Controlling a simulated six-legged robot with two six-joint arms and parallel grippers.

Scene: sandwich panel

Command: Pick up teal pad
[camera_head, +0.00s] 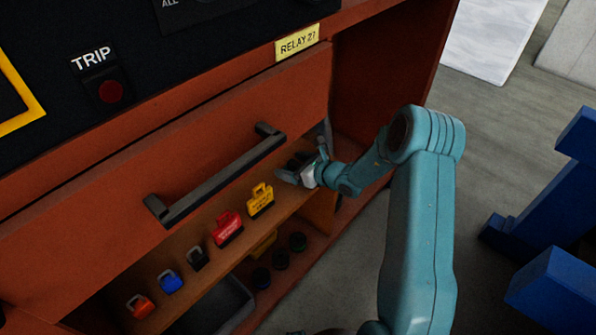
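My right gripper (290,169) is at the right end of the wooden shelf (207,277), past the yellow lockout piece. Its fingers point left, and dark shapes show around them. I cannot tell whether it is open or shut, or whether something is between the fingers. No teal pad can be made out clearly; the gripper may hide it. On the shelf stand a red lockout piece (227,228), a yellow lockout piece (261,199), and orange (140,306), blue (171,281) and black (197,258) padlocks. My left gripper is not in view.
A dark bar handle (217,175) sticks out of the orange panel (100,215) above the shelf. A grey bin (217,306) and several round dark pieces (280,260) are below. Blue structures (555,200) stand on the floor at right.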

